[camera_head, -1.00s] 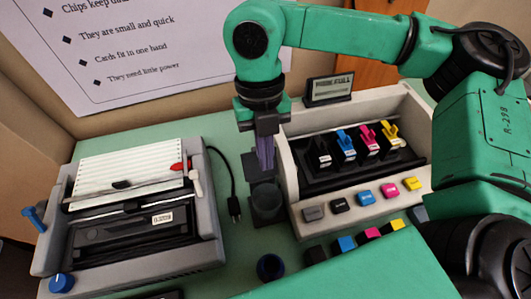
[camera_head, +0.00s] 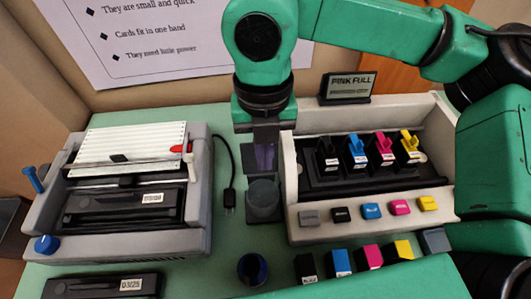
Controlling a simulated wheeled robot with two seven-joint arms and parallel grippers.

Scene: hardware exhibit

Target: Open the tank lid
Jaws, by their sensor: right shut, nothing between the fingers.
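My right gripper (camera_head: 263,158) points down at the left end of a cream ink unit (camera_head: 290,190). It is shut and empty, directly above a dark cylindrical cup (camera_head: 264,202); I cannot tell whether the fingertips touch it. In the unit's black bay stand tanks with raised tops: black (camera_head: 328,160), blue (camera_head: 357,152), magenta (camera_head: 384,150) and yellow (camera_head: 410,147). I cannot tell for certain which part is the tank lid. My left gripper is not in view.
Coloured keys (camera_head: 371,211) line the unit's front; several coloured blocks (camera_head: 340,262) lie before it. A small display (camera_head: 347,87) stands behind. A grey printer (camera_head: 125,235) is at left, a black cartridge (camera_head: 100,286) before it. A dark round cup (camera_head: 252,269) stands at front centre.

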